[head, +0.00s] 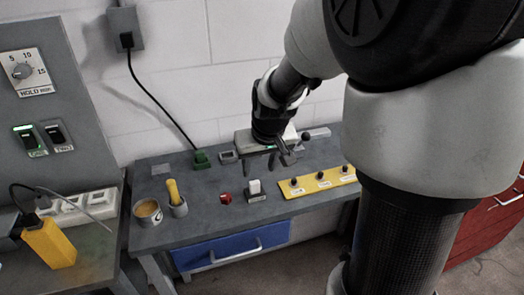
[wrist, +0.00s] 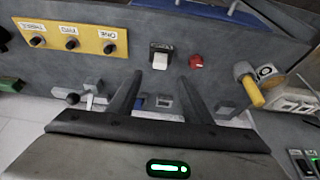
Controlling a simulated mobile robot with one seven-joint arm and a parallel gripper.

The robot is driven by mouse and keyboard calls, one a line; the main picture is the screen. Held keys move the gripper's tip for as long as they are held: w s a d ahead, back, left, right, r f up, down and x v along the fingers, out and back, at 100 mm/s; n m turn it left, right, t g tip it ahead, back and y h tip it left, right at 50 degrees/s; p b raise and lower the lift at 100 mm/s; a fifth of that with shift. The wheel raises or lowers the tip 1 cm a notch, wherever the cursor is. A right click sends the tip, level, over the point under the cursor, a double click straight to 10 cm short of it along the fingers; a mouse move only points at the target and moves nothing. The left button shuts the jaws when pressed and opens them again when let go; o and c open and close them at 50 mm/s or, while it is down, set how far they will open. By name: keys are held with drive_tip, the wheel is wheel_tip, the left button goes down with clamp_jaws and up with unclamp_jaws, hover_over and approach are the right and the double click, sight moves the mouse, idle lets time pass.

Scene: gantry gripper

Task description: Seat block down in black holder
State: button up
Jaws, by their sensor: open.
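A small white block (head: 254,186) stands upright in a dark labelled holder (head: 257,199) near the front middle of the workbench. In the wrist view, the block (wrist: 160,61) and the holder (wrist: 161,47) lie just beyond the fingertips, roughly centred between them. How deep the block sits in the holder cannot be told. My gripper (head: 272,163) is above the back of the bench, behind the block and apart from it. Its fingers are spread and empty in the wrist view (wrist: 160,76).
A red knob (head: 225,198) is left of the holder, and a yellow switch strip (head: 319,180) is right of it.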

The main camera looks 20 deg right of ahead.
drive_tip(key=v, duration=0.6)
drive_tip(key=shift+r, duration=0.3)
drive_tip(key=shift+s, duration=0.1)
drive_tip(key=s+a+r+p, duration=0.2)
drive_tip(key=s+r+p, duration=0.1)
drive_tip(key=s+r, duration=0.3)
drive_tip(key=s+a+r+t+p, duration=0.1)
drive_tip(key=s+r+p, duration=0.3)
drive_tip(key=s, duration=0.7)
wheel_tip(320, 180, up, 3)
drive_tip(key=shift+s+a+f, duration=0.15)
drive_tip(key=shift+s+a, duration=0.2)
drive_tip(key=shift+a, duration=0.2)
drive_tip(key=shift+d, duration=0.1)
